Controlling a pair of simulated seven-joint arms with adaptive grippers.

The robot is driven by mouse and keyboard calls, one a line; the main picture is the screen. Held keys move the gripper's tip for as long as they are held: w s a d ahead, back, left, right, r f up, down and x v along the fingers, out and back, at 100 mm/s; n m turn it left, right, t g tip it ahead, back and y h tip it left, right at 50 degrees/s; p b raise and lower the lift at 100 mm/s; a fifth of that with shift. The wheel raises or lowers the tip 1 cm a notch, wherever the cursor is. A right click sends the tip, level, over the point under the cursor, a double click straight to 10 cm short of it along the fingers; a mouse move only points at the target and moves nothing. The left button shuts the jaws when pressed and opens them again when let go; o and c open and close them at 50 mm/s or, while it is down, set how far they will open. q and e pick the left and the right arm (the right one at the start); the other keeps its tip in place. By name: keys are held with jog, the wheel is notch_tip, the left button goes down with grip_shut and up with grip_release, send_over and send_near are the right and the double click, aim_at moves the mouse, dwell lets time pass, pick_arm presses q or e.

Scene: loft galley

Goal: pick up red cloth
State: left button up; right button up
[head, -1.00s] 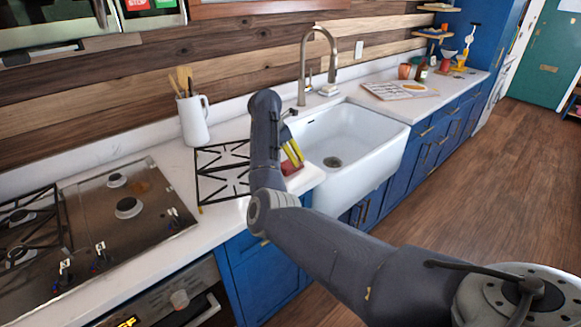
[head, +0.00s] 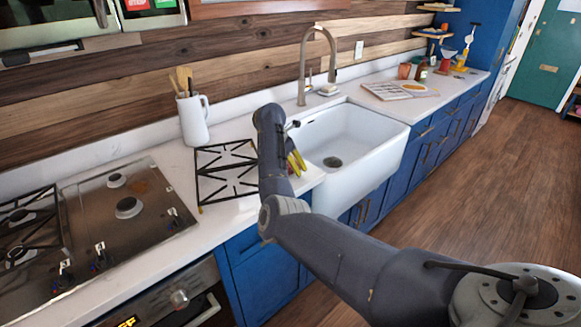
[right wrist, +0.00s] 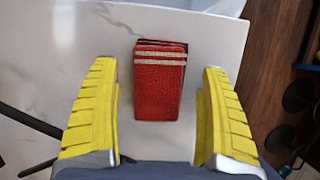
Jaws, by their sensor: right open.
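The red cloth (right wrist: 160,88) is a small folded block with two pale stripes near its far end. In the right wrist view it lies on the white marble counter (right wrist: 100,70), between the two yellow fingers of my right gripper (right wrist: 159,68). The fingers are spread wide, with a gap on each side of the cloth. In the head view my right gripper (head: 296,161) is over the counter just left of the sink, and my arm hides the cloth there. My left gripper is in neither view.
A white sink (head: 347,143) lies right of the gripper. A black burner grate (head: 226,172) lies on the counter to the left. A white utensil jug (head: 193,120) and a tall faucet (head: 318,65) stand behind. The cooktop (head: 125,215) is further left.

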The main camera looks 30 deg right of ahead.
jog(key=shift+f, duration=0.2)
dwell(0.5)
jog(key=c, duration=1.3)
jog(key=shift+o, duration=0.2)
notch_tip(320, 180, up, 20)
jog(key=s+d+r+m+g+y, duration=0.1)
jog(key=s+d+r+m+g, duration=0.15)
jog(key=s+r+m, duration=0.35)
jog(key=s+d+r+m+g+y, duration=0.1)
jog(key=s+d+m, duration=0.25)
jog(key=s, duration=0.55)
jog(key=s+d+r+m+g, duration=0.1)
jog(key=s+d+r+m, duration=0.35)
jog(key=s, duration=0.25)
jog(key=s+a+r+m+y, duration=0.1)
jog(key=s+a+m, duration=0.3)
jog(key=s, duration=0.9)
jog(key=s+a+m+y, duration=0.4)
jog(key=s+m, duration=0.5)
jog(key=s, duration=0.5)
jog(key=shift+r+m+y, duration=0.3)
jog(key=shift+r+m, duration=0.1)
